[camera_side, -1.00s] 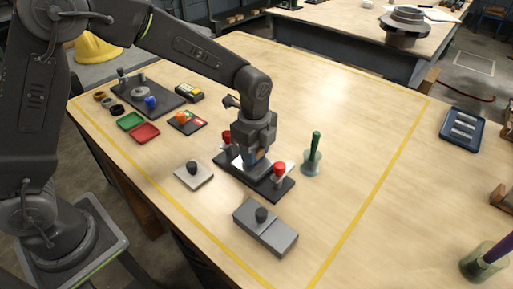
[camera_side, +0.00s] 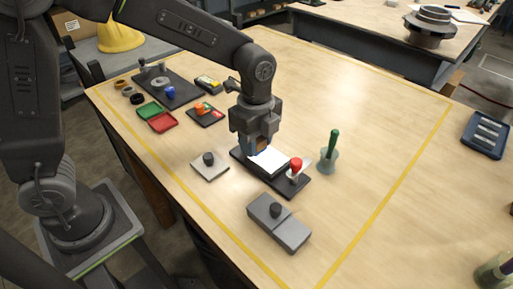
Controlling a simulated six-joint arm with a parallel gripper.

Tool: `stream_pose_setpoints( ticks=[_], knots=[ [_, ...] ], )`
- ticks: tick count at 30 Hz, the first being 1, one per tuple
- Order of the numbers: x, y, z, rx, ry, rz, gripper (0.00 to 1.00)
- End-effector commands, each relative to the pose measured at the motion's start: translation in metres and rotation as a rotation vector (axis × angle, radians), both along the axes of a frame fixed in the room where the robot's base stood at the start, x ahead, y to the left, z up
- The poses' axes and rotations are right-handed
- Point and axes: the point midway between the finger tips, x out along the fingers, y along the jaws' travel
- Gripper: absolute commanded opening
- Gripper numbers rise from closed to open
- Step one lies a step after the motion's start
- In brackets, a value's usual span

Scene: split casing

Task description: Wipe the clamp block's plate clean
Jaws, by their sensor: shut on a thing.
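The clamp block (camera_side: 297,185) is a dark base on the table with a red knob (camera_side: 296,164) near its right end. Its pale, whitish plate (camera_side: 270,160) shows between my gripper and that knob. My gripper (camera_side: 261,147) points down over the far left part of the plate. It is shut on a small brown block (camera_side: 261,146), mostly hidden by the fingers. I cannot tell whether the block touches the plate. The clamp block's other red knob is hidden behind my gripper.
A green-handled tool stands in a pale holder (camera_side: 329,161) just right of the clamp block. A light square block with a black knob (camera_side: 209,165) and a grey block (camera_side: 279,222) lie nearer. Red (camera_side: 163,122) and green trays lie left.

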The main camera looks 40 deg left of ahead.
Motion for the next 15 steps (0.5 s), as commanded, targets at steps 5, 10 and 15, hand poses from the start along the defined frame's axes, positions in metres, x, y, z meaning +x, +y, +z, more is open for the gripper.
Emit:
stream_pose_setpoints(
  ticks=[5,10,15],
  knots=[
    [0.000,0.000,0.017,-0.001,-0.003,0.000,0.16],
    [0.000,0.000,0.030,-0.001,-0.002,0.000,0.16],
    [0.000,0.000,0.034,0.000,0.000,0.000,0.16]
  ],
)
